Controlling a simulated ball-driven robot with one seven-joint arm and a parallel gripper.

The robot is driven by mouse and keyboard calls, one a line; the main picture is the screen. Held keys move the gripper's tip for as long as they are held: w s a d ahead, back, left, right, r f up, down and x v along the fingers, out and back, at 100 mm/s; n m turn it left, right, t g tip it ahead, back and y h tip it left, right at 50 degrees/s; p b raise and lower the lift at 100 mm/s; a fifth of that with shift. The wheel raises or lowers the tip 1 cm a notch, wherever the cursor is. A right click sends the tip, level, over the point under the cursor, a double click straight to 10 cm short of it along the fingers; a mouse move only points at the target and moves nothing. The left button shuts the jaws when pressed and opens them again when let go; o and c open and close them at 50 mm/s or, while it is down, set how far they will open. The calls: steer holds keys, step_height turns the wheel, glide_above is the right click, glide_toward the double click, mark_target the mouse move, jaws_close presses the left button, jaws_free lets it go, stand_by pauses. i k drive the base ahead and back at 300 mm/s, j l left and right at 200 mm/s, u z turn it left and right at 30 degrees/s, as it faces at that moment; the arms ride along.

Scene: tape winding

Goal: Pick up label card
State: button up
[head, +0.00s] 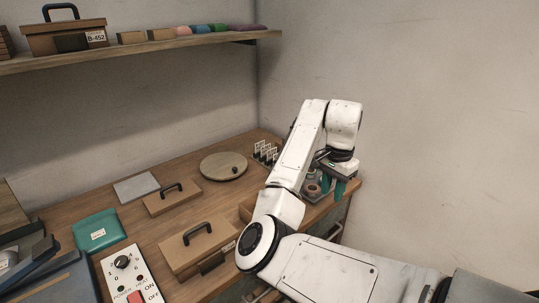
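Several small upright white cards in dark holders (265,152) stand at the back right of the wooden bench, left of my arm; I cannot tell for sure which is the label card. My gripper (332,186) points down over the right end of the bench, to the right of these cards and apart from them. Its two green fingers look spread, with no card seen between them. A small tray with round metal parts (313,188) sits right behind and beside the fingers, partly hidden by them.
On the bench (130,226) are a round wooden disc (223,166), two handled wooden boxes (172,199) (198,248), a grey plate (136,187), a teal case (98,231) and a switch panel (130,278). A shelf (140,51) hangs above. A wall closes off the right.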

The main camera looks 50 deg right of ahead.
mark_target(271, 153)
steer(key=i+l, duration=1.1)
steer(key=i, duration=0.1)
